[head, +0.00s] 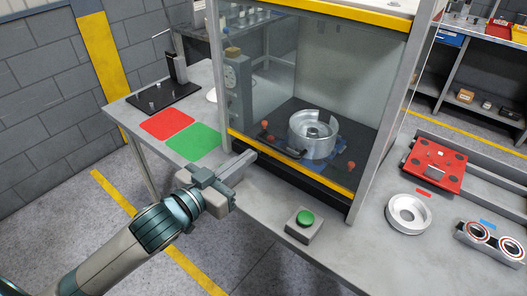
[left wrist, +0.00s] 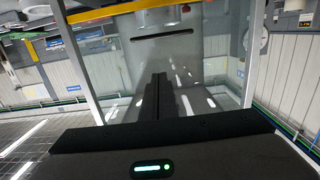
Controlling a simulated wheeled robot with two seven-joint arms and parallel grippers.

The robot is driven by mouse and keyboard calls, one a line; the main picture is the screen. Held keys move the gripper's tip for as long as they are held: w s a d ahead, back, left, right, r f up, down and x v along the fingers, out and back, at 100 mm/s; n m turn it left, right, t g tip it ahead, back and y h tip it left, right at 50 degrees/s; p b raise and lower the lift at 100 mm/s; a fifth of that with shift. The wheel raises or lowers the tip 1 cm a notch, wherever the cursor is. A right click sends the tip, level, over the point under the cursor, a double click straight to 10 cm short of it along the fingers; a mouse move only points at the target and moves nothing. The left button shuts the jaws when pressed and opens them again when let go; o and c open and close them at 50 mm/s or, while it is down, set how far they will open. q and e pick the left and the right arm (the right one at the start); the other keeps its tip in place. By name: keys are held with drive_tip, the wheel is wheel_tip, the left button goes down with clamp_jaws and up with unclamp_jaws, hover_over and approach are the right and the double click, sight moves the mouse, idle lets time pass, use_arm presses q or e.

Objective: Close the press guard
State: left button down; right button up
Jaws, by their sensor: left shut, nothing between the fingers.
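The press guard (head: 375,110) is a clear panel in the front of the press frame, with a yellow strip (head: 290,165) along its bottom edge. It is low, with the strip just above the dark press base; I cannot tell if they touch. A dark handle (head: 290,153) shows near the strip. A metal clutch part (head: 314,135) sits inside, behind the panel. My left gripper (head: 248,157) is shut and empty, by the strip's left part; contact is unclear. In the left wrist view its shut fingers (left wrist: 160,95) point toward the press. My right gripper is out of view.
A green button box (head: 304,224) stands on the table before the press. Red (head: 167,124) and green (head: 193,142) mats lie left. A metal ring (head: 408,214), a red pallet (head: 436,166) and a two-ring holder (head: 490,242) are at right.

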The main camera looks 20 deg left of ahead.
use_arm(q)
drive_tip(key=shift+w, duration=0.1)
drive_tip(key=w+d+f, duration=0.3)
drive_tip(key=w+f, duration=0.1)
drive_tip(key=w, duration=0.6)
drive_tip(key=shift+d+f, duration=0.25)
drive_tip(key=shift+d, duration=0.1)
drive_tip(key=f, duration=0.2)
drive_tip(key=f+b, duration=0.1)
drive_tip(key=f, duration=0.2)
drive_tip(key=shift+s+f+b, duration=0.2)
drive_tip(key=shift+f+b, duration=0.05)
drive_tip(key=shift+b, duration=0.05)
